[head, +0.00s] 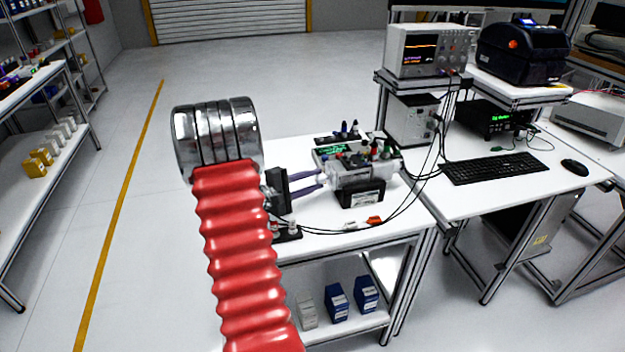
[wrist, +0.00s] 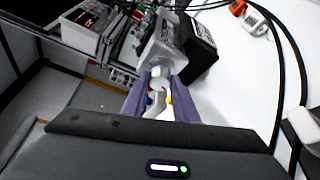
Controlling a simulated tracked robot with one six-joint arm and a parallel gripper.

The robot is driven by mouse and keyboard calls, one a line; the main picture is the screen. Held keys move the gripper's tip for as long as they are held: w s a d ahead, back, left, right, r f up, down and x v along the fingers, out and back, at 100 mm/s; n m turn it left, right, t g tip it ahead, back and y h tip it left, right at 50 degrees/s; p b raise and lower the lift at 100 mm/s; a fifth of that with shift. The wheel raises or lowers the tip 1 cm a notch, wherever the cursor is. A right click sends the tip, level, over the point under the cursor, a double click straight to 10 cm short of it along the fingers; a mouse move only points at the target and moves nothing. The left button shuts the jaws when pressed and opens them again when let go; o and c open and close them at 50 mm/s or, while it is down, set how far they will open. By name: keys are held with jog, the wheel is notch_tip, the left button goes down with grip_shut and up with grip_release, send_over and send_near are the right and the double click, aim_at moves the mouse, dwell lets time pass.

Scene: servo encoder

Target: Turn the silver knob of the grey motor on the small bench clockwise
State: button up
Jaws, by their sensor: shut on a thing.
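The grey motor (head: 350,172) sits on the small bench (head: 296,154) against a black labelled block (head: 361,194). It also shows in the wrist view (wrist: 163,47), at the top centre. My gripper (head: 323,181) reaches in from the left with two purple fingers. In the wrist view my gripper (wrist: 158,80) has a finger on each side of the silver knob (wrist: 157,86) and is shut on it. In the head view the knob is mostly hidden between the fingertips.
An instrument box with coloured terminals (head: 358,153) stands behind the motor. Black cables with an orange connector (head: 374,220) lie along the bench front. My red arm sleeve covers the bench's left side.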

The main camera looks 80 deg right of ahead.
jog(key=m, duration=0.2)
jog(key=m+g+h, duration=0.1)
jog(key=m, duration=0.1)
jog(key=f+m+h, duration=0.1)
jog(key=m, duration=0.1)
jog(key=shift+s+a+g, duration=0.1)
jog(key=shift+a+g, duration=0.05)
jog(key=shift+g, duration=0.15)
dwell(0.4)
jog(key=o, duration=1.1)
jog(key=shift+r, duration=0.1)
jog(key=shift+c, duration=0.2)
jog(key=shift+r, duration=0.1)
notch_tip(320, 180, up, 10)
jog(key=f+v, duration=0.1)
jog(key=v, duration=1.4)
jog(key=shift+w+f, duration=0.35)
jog(key=shift+f, duration=0.1)
dwell(1.5)
